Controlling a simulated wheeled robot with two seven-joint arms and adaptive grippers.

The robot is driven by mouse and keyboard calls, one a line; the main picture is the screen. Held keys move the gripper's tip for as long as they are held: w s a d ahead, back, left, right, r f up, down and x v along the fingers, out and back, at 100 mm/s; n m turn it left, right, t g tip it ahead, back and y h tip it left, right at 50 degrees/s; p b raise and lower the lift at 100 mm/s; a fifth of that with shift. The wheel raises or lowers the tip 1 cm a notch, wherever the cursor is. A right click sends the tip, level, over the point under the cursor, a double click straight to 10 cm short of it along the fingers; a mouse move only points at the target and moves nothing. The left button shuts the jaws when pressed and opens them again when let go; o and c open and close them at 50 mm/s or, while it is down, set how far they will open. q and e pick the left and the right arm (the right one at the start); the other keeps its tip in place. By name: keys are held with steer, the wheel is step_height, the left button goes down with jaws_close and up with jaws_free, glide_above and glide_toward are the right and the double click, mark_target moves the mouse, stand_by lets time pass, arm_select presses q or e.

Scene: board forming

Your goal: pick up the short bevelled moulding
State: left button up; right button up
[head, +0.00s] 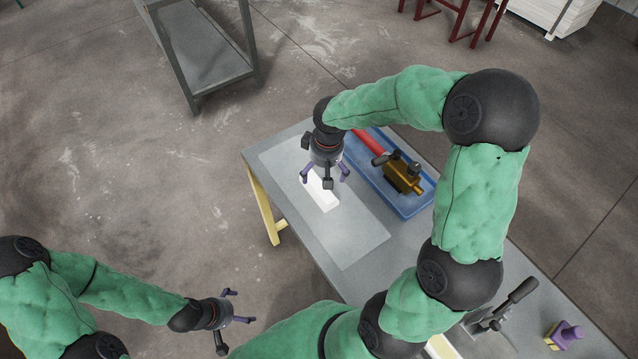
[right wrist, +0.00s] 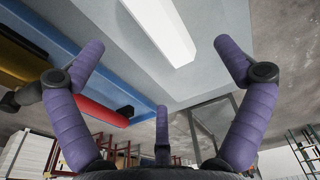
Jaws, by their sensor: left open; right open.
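The short bevelled moulding is a white bar (head: 324,197) lying on the pale mat (head: 357,233) on the grey workbench. It also shows in the right wrist view (right wrist: 160,30), ahead of and between my right gripper's fingers. My right gripper (head: 327,176) is open and empty over the moulding's far end and hides part of it in the head view. Its purple fingers (right wrist: 162,75) are spread apart, and they appear clear of the moulding. My left gripper (head: 240,306) is open and empty, off the bench at the lower left.
A blue tray (head: 428,208) beside the mat holds a brass-coloured tool (head: 402,177) and a red-handled tool (head: 369,141). A lever clamp (head: 495,312) and a purple-topped block (head: 564,334) stand on the near right bench. The mat's near part is clear.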

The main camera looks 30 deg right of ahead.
mark_target(319, 189)
steer(key=f, duration=0.1)
steer(key=f+b, duration=0.1)
steer(key=f, duration=0.2)
steer(key=shift+w+f, duration=0.3)
steer(key=shift+f, duration=0.05)
steer(key=shift+w+d+f+b, duration=0.15)
steer(key=shift+f+b, duration=0.25)
steer(key=shift+f, duration=0.45)
steer(key=shift+w+d+f+b, duration=0.1)
steer(key=shift+w+f+b, duration=0.1)
steer(key=shift+f+b, duration=0.45)
steer(key=shift+w+d+f+b, duration=0.1)
steer(key=shift+w+f+b, duration=0.1)
steer(key=shift+f, duration=0.85)
steer(key=c, duration=1.3)
